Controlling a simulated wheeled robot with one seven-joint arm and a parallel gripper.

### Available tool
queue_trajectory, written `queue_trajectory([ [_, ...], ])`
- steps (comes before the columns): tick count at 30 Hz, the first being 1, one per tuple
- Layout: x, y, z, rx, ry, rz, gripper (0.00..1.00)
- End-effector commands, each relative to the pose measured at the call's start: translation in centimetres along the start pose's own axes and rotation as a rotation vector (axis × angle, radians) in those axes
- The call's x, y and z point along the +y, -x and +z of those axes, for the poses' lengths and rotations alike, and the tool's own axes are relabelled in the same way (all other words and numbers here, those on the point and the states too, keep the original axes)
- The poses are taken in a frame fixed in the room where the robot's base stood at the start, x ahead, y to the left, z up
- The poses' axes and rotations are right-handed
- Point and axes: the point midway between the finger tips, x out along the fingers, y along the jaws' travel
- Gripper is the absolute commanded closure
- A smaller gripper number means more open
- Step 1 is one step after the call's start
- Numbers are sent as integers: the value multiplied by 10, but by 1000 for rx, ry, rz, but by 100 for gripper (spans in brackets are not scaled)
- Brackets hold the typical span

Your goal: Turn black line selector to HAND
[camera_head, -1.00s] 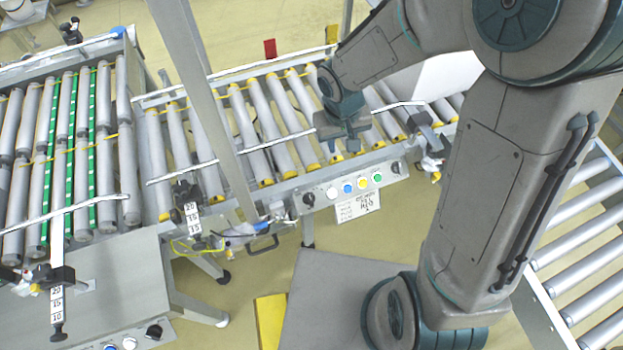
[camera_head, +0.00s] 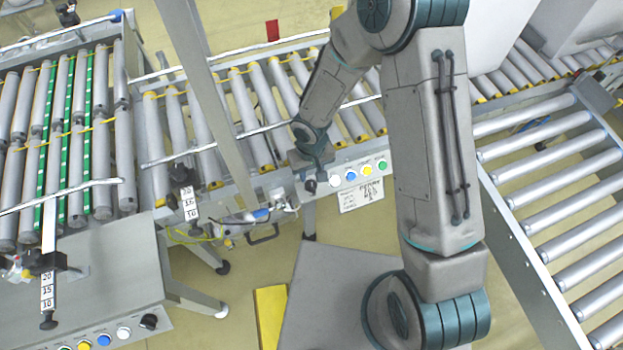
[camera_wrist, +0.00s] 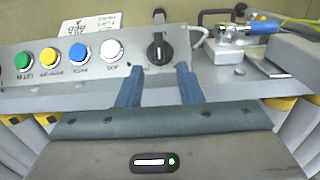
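The black selector knob (camera_head: 310,187) is at the left end of the conveyor's button panel in the head view. In the wrist view the knob (camera_wrist: 159,50) sits just beyond my fingertips, its grip bar roughly upright in the picture. My gripper (camera_wrist: 159,74) is open, with one blue finger on each side below the knob and nothing between them. It cannot be told whether the fingers touch the knob. In the head view my gripper (camera_head: 308,171) is right at the knob and partly covers it. The position labels around the knob are not readable.
White (camera_wrist: 112,49), blue (camera_wrist: 78,52), yellow (camera_wrist: 49,57) and green (camera_wrist: 23,61) buttons line the same panel, beside the knob. A handwritten label (camera_head: 361,196) hangs under it. A valve with a blue handle (camera_wrist: 262,27) is on the knob's other side. Another black selector (camera_head: 149,321) is at lower left.

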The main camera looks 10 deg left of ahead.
Motion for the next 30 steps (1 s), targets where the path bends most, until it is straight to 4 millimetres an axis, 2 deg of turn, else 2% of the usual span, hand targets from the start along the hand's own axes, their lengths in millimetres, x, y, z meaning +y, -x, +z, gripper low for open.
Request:
queue_trajectory([
  [3, -1, -21, 1, -2, 2, 0, 67],
  [9, 0, -38, 0, 0, 1, 0, 67],
  [20, 0, -42, 0, 1, 0, 0, 67],
  [23, 0, -42, 0, 0, 0, 0, 95],
  [24, 0, -42, 0, 0, 0, 0, 100],
  [30, 0, -43, 1, -2, 0, 0, 100],
])
